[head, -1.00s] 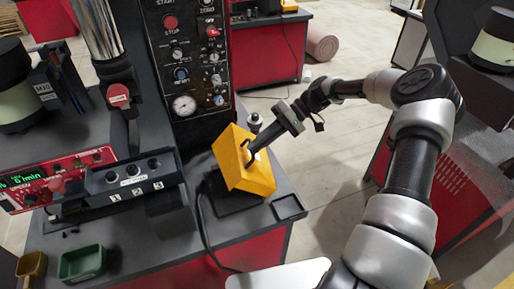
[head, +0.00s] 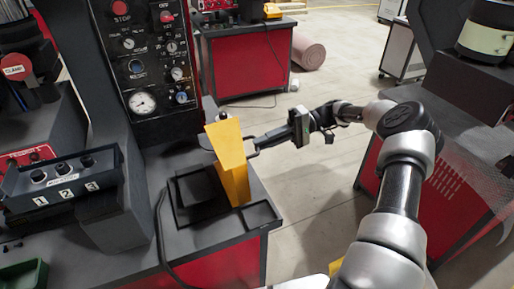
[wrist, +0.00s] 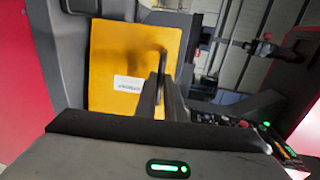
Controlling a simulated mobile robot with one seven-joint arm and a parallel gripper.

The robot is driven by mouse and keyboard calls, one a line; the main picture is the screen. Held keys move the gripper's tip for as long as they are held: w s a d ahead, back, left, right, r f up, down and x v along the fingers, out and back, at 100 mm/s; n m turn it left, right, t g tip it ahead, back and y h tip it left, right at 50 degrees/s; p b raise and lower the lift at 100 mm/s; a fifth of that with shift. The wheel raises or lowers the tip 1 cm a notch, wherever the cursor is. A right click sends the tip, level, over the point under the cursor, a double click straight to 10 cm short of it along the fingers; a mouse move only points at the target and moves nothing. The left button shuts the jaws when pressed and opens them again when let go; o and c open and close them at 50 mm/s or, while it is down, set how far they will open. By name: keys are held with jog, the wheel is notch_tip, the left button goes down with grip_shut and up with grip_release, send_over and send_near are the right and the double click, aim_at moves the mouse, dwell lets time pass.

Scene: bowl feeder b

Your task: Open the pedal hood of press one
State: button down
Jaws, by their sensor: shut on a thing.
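The yellow pedal hood (head: 230,165) stands up steeply at the right side of a black pedal base (head: 180,208) on the press table. The base's dark inside is uncovered on the left. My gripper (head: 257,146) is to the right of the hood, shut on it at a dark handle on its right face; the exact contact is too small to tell. In the wrist view the hood's yellow face (wrist: 112,62) with a white label fills the upper left, and my closed fingers (wrist: 165,88) reach to it and hide part of it.
The control panel (head: 152,60) with gauge and knobs rises behind the base. A numbered 1-2-3 box (head: 62,185) is at left. A black cable runs down the table front. A small empty tray (head: 250,218) lies at the table's right corner. Open floor lies right of the table.

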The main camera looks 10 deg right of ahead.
jog(key=shift+d+f+b, duration=0.4)
jog(key=shift+f, duration=0.3)
jog(key=shift+d+f+b, duration=0.35)
jog(key=shift+f, duration=0.35)
jog(key=c, duration=1.9)
grip_release()
jog(key=shift+a, duration=0.2)
jog(key=shift+c, duration=0.2)
jog(key=shift+o, duration=0.5)
jog(key=shift+w, duration=0.15)
jog(key=shift+d+r, duration=0.2)
jog(key=v, duration=0.7)
jog(key=shift+b, duration=0.35)
jog(key=shift+d, duration=0.1)
